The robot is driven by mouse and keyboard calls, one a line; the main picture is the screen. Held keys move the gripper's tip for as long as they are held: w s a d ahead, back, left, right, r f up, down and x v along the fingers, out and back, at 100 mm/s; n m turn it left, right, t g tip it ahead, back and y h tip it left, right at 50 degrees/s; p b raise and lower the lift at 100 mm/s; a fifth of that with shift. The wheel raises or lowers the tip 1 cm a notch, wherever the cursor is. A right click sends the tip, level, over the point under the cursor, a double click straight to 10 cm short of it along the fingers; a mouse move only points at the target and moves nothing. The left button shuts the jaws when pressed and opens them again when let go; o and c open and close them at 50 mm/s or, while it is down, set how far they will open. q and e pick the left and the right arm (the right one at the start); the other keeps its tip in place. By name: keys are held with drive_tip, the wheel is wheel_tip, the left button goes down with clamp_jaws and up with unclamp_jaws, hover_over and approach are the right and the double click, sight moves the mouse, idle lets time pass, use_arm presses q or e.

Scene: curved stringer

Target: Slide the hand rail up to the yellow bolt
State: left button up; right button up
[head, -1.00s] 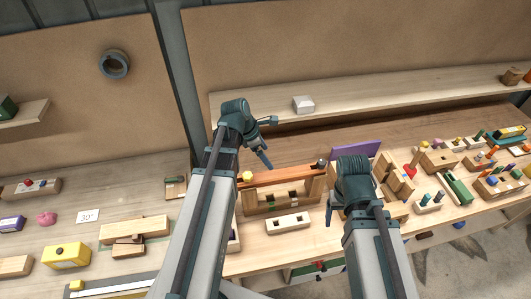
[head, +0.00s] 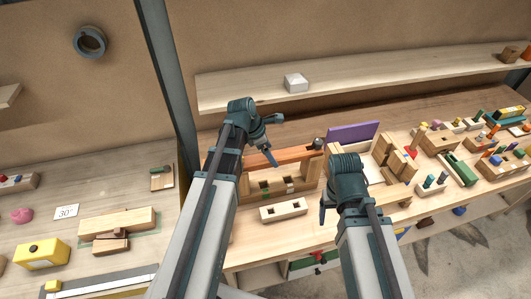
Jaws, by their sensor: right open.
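The hand rail (head: 292,154) is a long orange-brown bar lying across the top of a pale wooden stand (head: 309,178). A dark knob (head: 318,143) sits at its right end. The rail's left end and the yellow bolt are hidden behind my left arm. My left gripper (head: 270,157) points down, its tip overlapping the rail in the picture left of the rail's middle; contact and jaw opening are unclear. My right gripper (head: 326,210) is open and empty, pointing down in front of and right of the stand.
A pale block with holes (head: 283,210) lies in front of the stand. A purple panel (head: 353,133) stands behind right. Several wooden blocks and peg pieces crowd the right side. A shelf with a white box (head: 295,83) runs along the back.

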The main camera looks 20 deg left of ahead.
use_arm(q)
drive_tip(key=shift+b+x, duration=0.6)
drive_tip(key=shift+x, duration=0.6)
use_arm(e)
wheel_tip(320, 180, down, 2)
use_arm(q)
drive_tip(key=shift+s+r, duration=0.1)
clamp_jaws()
drive_tip(key=shift+s+a, duration=0.1)
drive_tip(key=shift+a, duration=0.1)
unclamp_jaws()
